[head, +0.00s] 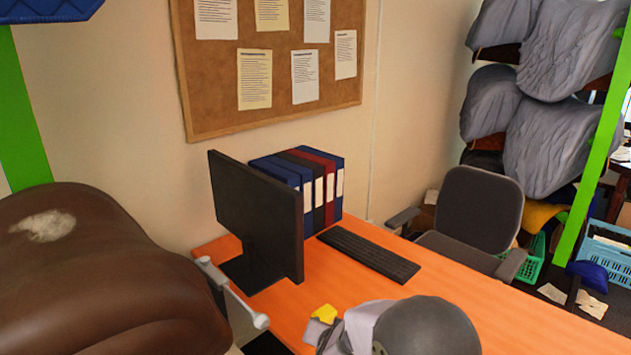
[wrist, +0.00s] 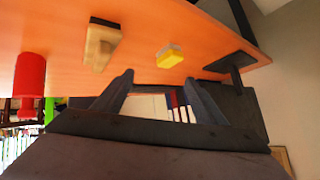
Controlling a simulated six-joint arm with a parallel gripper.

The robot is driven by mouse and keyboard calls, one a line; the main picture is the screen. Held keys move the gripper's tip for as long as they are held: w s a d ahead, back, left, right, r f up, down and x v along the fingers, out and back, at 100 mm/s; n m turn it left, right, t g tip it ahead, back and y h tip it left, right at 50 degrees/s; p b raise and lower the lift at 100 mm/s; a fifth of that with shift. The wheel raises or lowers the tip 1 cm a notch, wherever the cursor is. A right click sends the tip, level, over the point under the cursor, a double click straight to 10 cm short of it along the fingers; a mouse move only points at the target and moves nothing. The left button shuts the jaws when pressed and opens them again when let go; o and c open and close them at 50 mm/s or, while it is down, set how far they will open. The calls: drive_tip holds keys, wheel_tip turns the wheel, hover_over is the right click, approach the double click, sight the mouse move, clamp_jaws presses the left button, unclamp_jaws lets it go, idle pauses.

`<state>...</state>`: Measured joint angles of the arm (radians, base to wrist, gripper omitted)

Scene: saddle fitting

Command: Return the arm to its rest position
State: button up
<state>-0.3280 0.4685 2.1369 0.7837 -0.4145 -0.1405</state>
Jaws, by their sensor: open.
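My gripper (wrist: 159,77) shows in the wrist view with its two dark fingers spread apart. Nothing is between the fingertips, so it is open and empty. The wrist picture is tilted, with the orange desk (wrist: 140,18) across its top. A yellow block (wrist: 170,57), a wooden brush-like piece (wrist: 101,46) and a red cylinder (wrist: 30,76) are on the desk, apart from the fingers. In the head view the fingers cannot be made out. A rounded grey shape (head: 428,326) at the bottom hides part of the desk; I cannot tell whether it is mine.
A black monitor (head: 257,212), a keyboard (head: 368,254) and several binders (head: 300,184) stand on the desk. A brown saddle (head: 90,275) fills the left. A chair (head: 472,212) stands behind the desk. The desk's right side (head: 520,320) looks clear.

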drive_tip(key=s+d+r+n+g+p, duration=0.1)
drive_tip(key=s+d+g, duration=0.2)
drive_tip(key=s, duration=0.7)
drive_tip(key=s+d+r+n+g+p, duration=0.1)
drive_tip(key=s+d+n+g, duration=0.1)
drive_tip(key=s, duration=0.8)
drive_tip(key=s+d+r+n+g+p, duration=0.1)
drive_tip(key=s+d+g, duration=0.4)
drive_tip(key=s, duration=0.5)
drive_tip(key=shift+s+d+r+n+y, duration=0.2)
drive_tip(key=shift+s+r+n+y, duration=0.1)
drive_tip(key=shift+r, duration=0.1)
